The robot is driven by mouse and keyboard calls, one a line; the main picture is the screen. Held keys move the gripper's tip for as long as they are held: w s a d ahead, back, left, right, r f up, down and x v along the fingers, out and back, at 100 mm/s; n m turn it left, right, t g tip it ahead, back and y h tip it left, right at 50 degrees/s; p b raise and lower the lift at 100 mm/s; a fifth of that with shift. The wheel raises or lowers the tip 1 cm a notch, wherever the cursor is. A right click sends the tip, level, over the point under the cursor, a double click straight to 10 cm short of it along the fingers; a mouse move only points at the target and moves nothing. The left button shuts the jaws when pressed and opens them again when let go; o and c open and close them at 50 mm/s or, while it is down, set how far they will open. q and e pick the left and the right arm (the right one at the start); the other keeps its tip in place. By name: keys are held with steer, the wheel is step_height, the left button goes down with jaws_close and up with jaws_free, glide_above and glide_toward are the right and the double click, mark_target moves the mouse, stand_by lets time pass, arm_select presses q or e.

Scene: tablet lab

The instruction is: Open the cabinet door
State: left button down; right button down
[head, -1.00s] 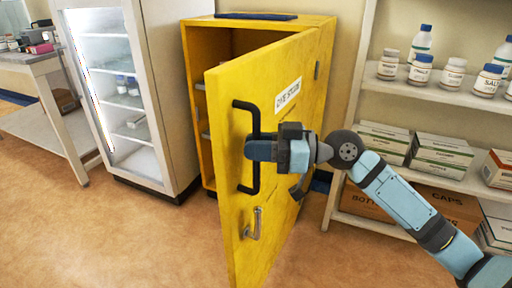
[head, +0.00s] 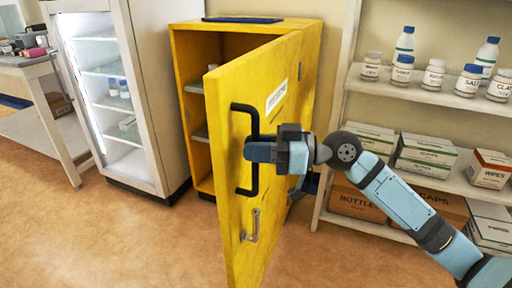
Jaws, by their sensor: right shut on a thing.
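The yellow cabinet (head: 188,90) stands against the back wall with its door (head: 225,220) swung well open toward me. Inside, a shelf shows through the gap on the left. The door carries a black bar handle (head: 246,190), a small metal latch (head: 251,225) below it and a white label (head: 277,96). My right gripper (head: 258,152) is shut on the black handle around its middle; its fingers hide that part of the bar. My left gripper is not in view.
A white glass-front fridge (head: 150,90) stands close to the cabinet's left. A shelf unit (head: 420,98) with bottles and boxes stands at the right, behind my right arm. A bench (head: 40,70) is at the far left. The floor (head: 120,245) left of the door is clear.

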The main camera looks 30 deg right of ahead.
steer(key=c, duration=1.1)
jaws_free()
steer(key=shift+d, duration=0.1)
steer(key=v, duration=1.3)
steer(key=shift+s+d, duration=0.25)
steer(key=shift+s, duration=0.05)
